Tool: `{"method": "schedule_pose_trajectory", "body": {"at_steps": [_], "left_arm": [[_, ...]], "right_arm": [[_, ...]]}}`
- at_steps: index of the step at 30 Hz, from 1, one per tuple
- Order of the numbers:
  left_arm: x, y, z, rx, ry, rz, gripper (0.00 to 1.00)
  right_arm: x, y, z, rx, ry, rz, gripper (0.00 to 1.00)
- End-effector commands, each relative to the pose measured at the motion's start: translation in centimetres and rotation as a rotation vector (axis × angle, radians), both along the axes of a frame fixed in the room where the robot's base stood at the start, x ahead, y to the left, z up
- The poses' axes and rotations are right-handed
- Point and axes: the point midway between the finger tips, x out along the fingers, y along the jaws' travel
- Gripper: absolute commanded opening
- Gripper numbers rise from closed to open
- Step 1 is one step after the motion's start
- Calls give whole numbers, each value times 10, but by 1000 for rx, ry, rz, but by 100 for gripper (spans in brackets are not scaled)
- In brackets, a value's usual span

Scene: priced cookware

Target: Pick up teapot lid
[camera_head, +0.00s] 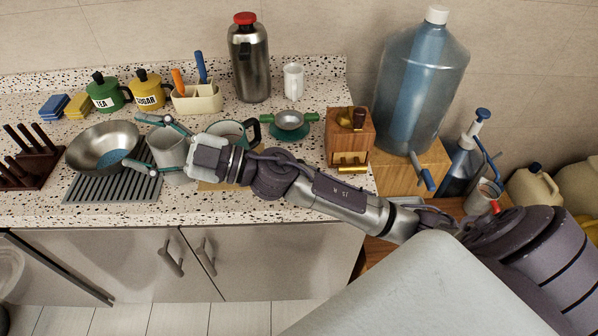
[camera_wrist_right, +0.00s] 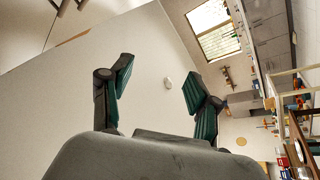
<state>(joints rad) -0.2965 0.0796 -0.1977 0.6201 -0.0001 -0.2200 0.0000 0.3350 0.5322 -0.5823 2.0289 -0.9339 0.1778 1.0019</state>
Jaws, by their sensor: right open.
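My right gripper (camera_head: 134,141) reaches in from the right over the counter, fingers spread wide to the left. It is open and empty; the right wrist view also shows its two fingers (camera_wrist_right: 155,90) apart with only a far wall between them. A grey cylindrical vessel (camera_head: 168,148) shows behind and between the fingers, seemingly below them. A green-rimmed pot with a dark handle (camera_head: 256,131) is partly hidden behind my wrist. A green TEA pot (camera_head: 103,97) with a black-knobbed lid (camera_head: 98,77) stands farther back left. I cannot tell which lid is the teapot's. My left gripper is not visible.
A yellow SUGAR pot (camera_head: 147,92), a utensil holder (camera_head: 197,101), a steel flask (camera_head: 249,60) and a strainer (camera_head: 289,120) stand behind. A wooden grinder box (camera_head: 349,133) is at right. The counter's front strip is clear.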

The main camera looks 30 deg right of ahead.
Motion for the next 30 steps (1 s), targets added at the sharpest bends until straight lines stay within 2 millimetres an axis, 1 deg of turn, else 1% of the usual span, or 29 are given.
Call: {"method": "schedule_pose_trajectory", "body": {"at_steps": [1, 2, 3, 4, 5, 6, 7, 8, 9, 11, 12, 14, 15, 18, 19, 21, 24, 26, 30], "left_arm": [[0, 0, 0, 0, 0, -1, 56], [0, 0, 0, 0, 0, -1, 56], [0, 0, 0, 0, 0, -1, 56], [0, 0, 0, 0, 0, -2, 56], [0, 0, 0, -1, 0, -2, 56], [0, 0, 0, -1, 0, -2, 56], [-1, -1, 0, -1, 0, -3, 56], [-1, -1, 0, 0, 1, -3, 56], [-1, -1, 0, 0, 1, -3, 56], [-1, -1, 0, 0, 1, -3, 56], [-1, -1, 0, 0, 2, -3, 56], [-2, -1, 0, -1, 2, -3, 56], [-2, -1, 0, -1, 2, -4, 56], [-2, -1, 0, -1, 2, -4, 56], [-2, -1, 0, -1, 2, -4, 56], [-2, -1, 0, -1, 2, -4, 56], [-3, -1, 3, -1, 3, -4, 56], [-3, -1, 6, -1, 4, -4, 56], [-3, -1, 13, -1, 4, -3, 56]], "right_arm": [[-5, 13, -5, -124, -47, 118, 61], [-9, 19, -13, -202, -57, 187, 61], [-13, 23, -26, -314, -57, 272, 61], [-15, 22, -39, -406, -49, 327, 61], [-15, 18, -51, -500, -30, 375, 61], [-13, 7, -70, -631, 8, 425, 61], [-10, -5, -84, -734, 47, 453, 61], [-6, -20, -96, -836, 95, 472, 61], [0, -45, -112, -972, 170, 480, 61], [11, -90, -128, -1162, 304, 461, 61], [17, -122, -133, -1273, 400, 430, 61], [24, -170, -135, -1414, 546, 365, 61], [26, -199, -133, -1486, 639, 316, 61], [27, -255, -122, -1607, 827, 201, 61], [27, -267, -119, -1629, 867, 174, 61], [25, -286, -114, -1662, 936, 128, 61], [23, -295, -118, -1680, 977, 106, 61], [22, -296, -126, -1682, 982, 106, 61], [22, -295, -154, -1680, 979, 110, 61]]}}
